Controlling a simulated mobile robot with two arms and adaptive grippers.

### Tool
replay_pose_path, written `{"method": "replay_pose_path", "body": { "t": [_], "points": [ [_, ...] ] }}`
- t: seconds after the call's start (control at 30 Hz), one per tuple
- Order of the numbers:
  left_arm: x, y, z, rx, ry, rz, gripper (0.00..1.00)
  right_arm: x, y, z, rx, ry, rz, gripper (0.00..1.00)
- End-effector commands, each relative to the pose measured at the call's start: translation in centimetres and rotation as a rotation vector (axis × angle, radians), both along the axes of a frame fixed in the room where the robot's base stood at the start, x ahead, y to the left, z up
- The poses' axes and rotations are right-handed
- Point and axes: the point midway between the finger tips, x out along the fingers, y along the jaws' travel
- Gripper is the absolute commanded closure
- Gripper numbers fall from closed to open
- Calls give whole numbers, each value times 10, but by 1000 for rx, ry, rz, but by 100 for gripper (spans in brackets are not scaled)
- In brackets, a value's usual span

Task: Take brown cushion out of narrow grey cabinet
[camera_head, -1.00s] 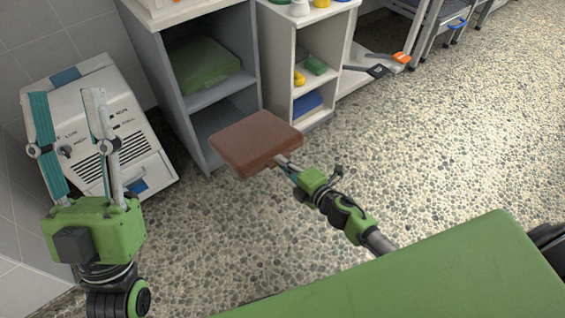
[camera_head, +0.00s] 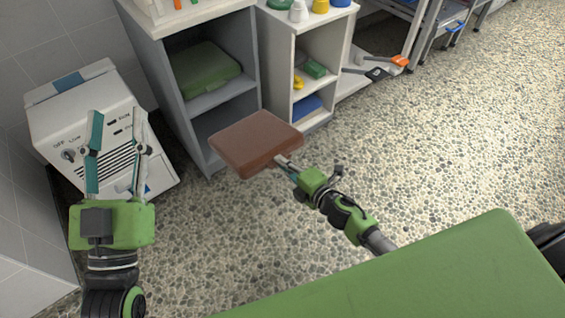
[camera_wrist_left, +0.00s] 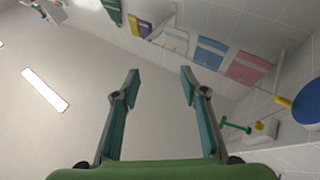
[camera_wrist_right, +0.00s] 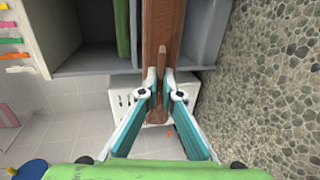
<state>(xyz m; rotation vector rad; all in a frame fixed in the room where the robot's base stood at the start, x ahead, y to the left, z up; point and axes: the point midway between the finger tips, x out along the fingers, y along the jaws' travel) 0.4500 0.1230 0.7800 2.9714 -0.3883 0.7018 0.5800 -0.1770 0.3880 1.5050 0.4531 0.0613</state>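The brown cushion (camera_head: 256,142) is a flat reddish-brown slab held in front of the narrow grey cabinet (camera_head: 180,95), outside its lower compartment. My right gripper (camera_head: 282,162) is shut on its near edge. In the right wrist view the fingers (camera_wrist_right: 161,88) pinch the cushion (camera_wrist_right: 161,30), which is seen edge-on. The lower compartment looks empty where visible; the cushion covers part of its opening. A green cushion (camera_head: 205,70) lies on the upper shelf. My left gripper (camera_head: 118,120) is open and empty, raised at the left; its parted fingers show in the left wrist view (camera_wrist_left: 160,85).
A white machine with dials and vents (camera_head: 60,115) stands behind my left gripper. A white shelf unit (camera_head: 282,60) with small coloured items stands right of the cabinet. A green padded surface (camera_head: 430,275) fills the front right. The pebbled floor at right is clear.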

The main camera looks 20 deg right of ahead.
Motion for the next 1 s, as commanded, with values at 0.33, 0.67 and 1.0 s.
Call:
{"method": "replay_pose_path", "body": {
  "t": [0.33,0.67,1.0],
  "points": [
    [13,1,-32,46,164,10,60,0,0,10,1,-2,1,100],
    [19,4,-66,87,318,19,60,0,0,16,1,-2,0,100],
    [19,8,-99,126,470,28,60,-1,0,23,1,-2,1,100]
  ]
}}
